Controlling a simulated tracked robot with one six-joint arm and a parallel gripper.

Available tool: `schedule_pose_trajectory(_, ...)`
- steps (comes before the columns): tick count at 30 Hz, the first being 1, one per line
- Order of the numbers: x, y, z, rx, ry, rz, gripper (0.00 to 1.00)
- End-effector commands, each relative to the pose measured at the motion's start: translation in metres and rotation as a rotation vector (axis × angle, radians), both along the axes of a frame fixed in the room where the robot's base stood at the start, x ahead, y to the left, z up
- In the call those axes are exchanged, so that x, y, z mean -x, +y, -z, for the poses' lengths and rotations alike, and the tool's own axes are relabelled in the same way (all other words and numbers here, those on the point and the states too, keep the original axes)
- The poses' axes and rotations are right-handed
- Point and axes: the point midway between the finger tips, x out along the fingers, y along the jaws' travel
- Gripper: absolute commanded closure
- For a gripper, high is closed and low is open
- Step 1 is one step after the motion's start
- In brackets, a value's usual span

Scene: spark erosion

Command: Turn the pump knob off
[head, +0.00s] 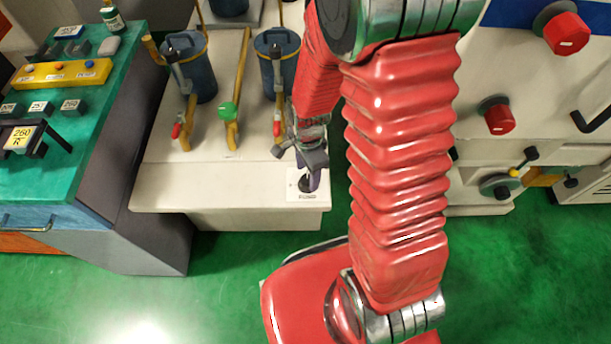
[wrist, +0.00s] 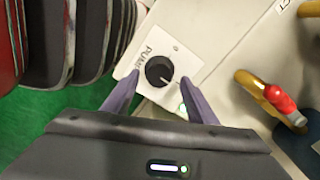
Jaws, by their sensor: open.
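The pump knob (wrist: 160,71) is round and black with a white pointer line, on a white plate (wrist: 176,50) marked PUMP. In the wrist view its pointer aims to the lower right. The knob plate also shows in the head view (head: 293,193), at the front right of the pale bench, partly covered by my gripper (head: 311,182). In the wrist view my gripper (wrist: 161,78) is open, its two purple fingers on either side of the knob. I cannot tell whether they touch it. A small green spot shows by the right finger.
A green-topped console (head: 60,165) stands at left. A white cabinet with red knobs (head: 497,118) is at right. Green floor is open in front.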

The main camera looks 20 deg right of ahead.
Motion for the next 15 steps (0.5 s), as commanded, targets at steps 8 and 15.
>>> schedule_pose_trajectory(8,0.000,0.000,0.021,0.000,0.001,0.000,0.47)
schedule_pose_trajectory(15,0.000,0.000,0.024,0.000,-0.001,-0.001,0.47)
